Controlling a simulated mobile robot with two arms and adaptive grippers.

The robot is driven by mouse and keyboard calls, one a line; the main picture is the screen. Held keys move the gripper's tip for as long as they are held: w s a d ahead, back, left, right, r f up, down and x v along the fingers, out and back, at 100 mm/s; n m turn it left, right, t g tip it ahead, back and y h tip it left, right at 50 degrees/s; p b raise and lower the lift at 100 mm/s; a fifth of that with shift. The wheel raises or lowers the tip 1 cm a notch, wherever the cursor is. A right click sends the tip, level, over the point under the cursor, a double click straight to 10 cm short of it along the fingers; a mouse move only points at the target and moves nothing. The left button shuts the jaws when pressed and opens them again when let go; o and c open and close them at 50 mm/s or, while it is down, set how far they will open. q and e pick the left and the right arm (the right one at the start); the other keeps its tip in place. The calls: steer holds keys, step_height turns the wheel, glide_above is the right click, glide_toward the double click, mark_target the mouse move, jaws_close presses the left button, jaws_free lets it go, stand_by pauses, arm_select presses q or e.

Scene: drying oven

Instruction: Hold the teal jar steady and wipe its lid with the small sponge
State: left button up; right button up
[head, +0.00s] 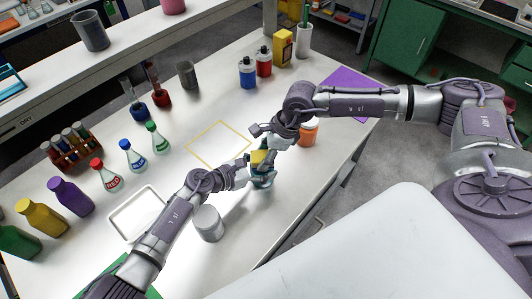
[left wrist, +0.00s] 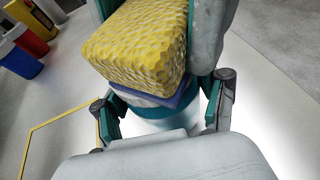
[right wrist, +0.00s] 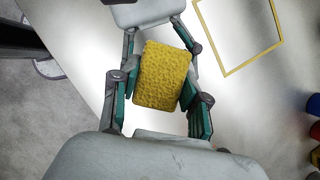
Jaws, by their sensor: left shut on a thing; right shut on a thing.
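The teal jar (head: 263,181) stands on the white table, partly hidden by my grippers. In the left wrist view its teal band (left wrist: 160,112) shows between the fingers of my left gripper (head: 257,173), which is shut around it. The yellow sponge (head: 259,157) is over the top of the jar, with a thin blue layer beneath the yellow. My right gripper (right wrist: 163,76) is shut on the sponge (right wrist: 162,75) from above. The jar's lid is covered, and I cannot tell exactly how the sponge touches it.
An orange-labelled jar (head: 308,133) stands close to the right arm. A grey-white cup (head: 208,223) stands beside my left forearm. A yellow outlined square (head: 218,145) on the table is empty. A white tray (head: 122,228), flasks and bottles are at left; a purple mat (head: 350,84) is at right.

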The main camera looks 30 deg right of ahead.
steer(key=d, duration=0.1)
steer(key=w+d, duration=0.1)
steer(key=d, duration=0.1)
steer(key=shift+d+f, duration=0.1)
steer(key=shift+d, duration=0.05)
steer(key=shift+r, duration=4.15)
arm_select(q)
steer(key=o, duration=1.2)
steer(key=v, duration=1.2)
